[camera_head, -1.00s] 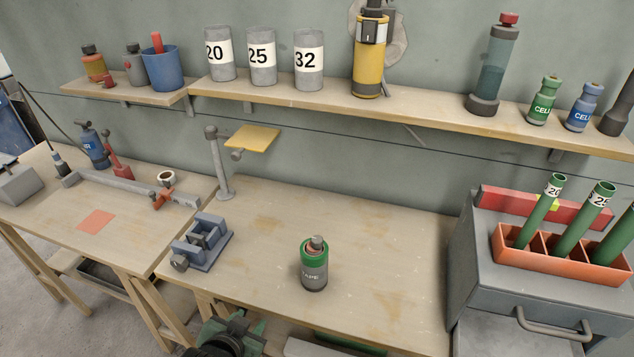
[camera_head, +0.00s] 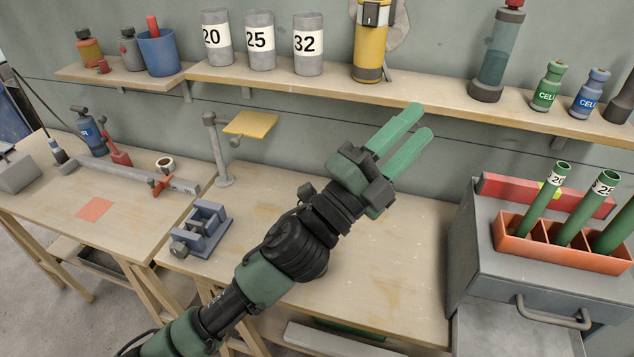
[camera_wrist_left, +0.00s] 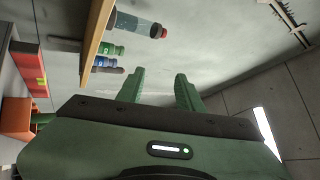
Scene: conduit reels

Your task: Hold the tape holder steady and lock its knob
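The tape holder does not show in the head view now; my left arm covers the spot on the bench where it stood. Its knob is hidden too. My left gripper (camera_head: 418,122) is raised over the bench, its green fingers pointing up and right toward the wall shelf. The fingers are apart with nothing between them; the left wrist view also shows the gap between the fingertips (camera_wrist_left: 160,76). My right gripper is in neither view.
A blue-grey vise (camera_head: 202,230) sits at the bench's left end, near a grey post (camera_head: 222,155) with a yellow plate. An orange tray (camera_head: 510,236) of green tubes stands on the grey cabinet (camera_head: 480,270) at right. The wall shelf (camera_head: 430,97) holds several containers.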

